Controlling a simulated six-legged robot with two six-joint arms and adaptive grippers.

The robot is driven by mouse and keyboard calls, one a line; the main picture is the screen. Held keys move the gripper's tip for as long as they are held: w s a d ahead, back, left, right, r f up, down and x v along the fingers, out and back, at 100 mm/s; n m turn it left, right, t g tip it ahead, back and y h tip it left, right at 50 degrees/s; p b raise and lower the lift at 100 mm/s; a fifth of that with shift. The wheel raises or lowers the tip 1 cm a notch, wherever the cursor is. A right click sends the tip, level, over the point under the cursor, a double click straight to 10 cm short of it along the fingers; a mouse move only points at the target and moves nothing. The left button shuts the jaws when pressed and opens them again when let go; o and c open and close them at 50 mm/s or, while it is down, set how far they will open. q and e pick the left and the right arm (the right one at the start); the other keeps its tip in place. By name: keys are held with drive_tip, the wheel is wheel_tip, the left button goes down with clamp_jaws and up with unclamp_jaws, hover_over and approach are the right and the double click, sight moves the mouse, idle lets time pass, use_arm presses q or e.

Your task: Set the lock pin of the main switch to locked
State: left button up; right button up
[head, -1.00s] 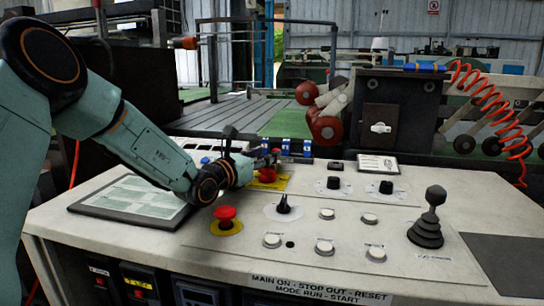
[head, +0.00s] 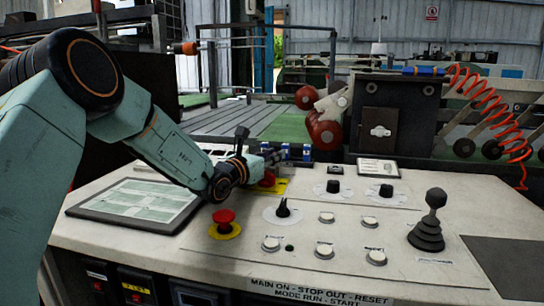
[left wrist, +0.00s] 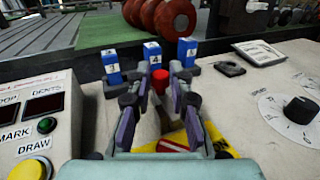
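The main switch appears as a red part on a yellow plate (head: 279,186), partly hidden behind my left gripper (head: 281,154) in the head view. In the left wrist view the yellow plate (left wrist: 215,139) with a red part (left wrist: 173,146) lies below my left gripper (left wrist: 158,73). Its two fingers are apart. A small red upright piece (left wrist: 160,81) shows between the fingertips with gaps at the sides; I cannot tell whether it is the lock pin or how deep it sits. My right gripper is not in view.
Blue numbered blocks (left wrist: 152,54) stand just beyond the fingertips. A red mushroom button (head: 224,216), a black selector (head: 283,208), several white buttons and a joystick (head: 430,220) sit on the panel. A tablet-like sheet (head: 133,204) lies at left.

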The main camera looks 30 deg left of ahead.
use_arm(q)
clamp_jaws()
